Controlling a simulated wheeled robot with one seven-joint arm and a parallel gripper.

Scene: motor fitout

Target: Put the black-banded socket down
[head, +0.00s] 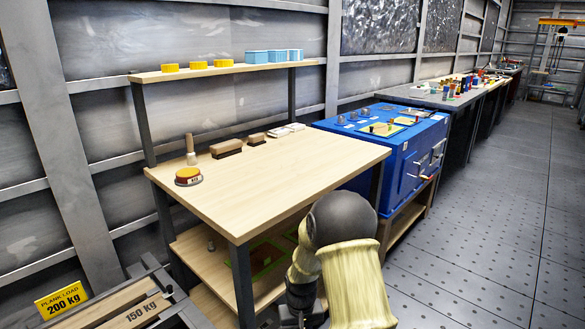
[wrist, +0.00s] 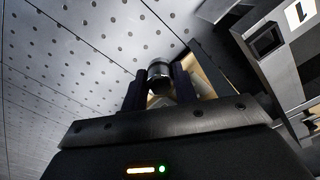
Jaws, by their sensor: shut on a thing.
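My gripper (wrist: 157,88) is shut on a metal socket with a dark band (wrist: 159,74), seen between the two dark fingers in the wrist view. The perforated floor lies behind it. In the head view my arm reaches down at the bottom centre, in front of the wooden bench (head: 290,170). The gripper's fingers and the held socket cannot be made out there. Green outlines (head: 268,268) mark a brown area on that shelf, partly hidden by my arm and a bench leg.
The bench top holds a red-and-yellow round item (head: 188,176), a brush (head: 226,148) and smaller items. A blue tool cabinet (head: 385,150) with small metal parts on top stands to the right. Planks marked with loads (head: 130,305) lie lower left. Floor at right is clear.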

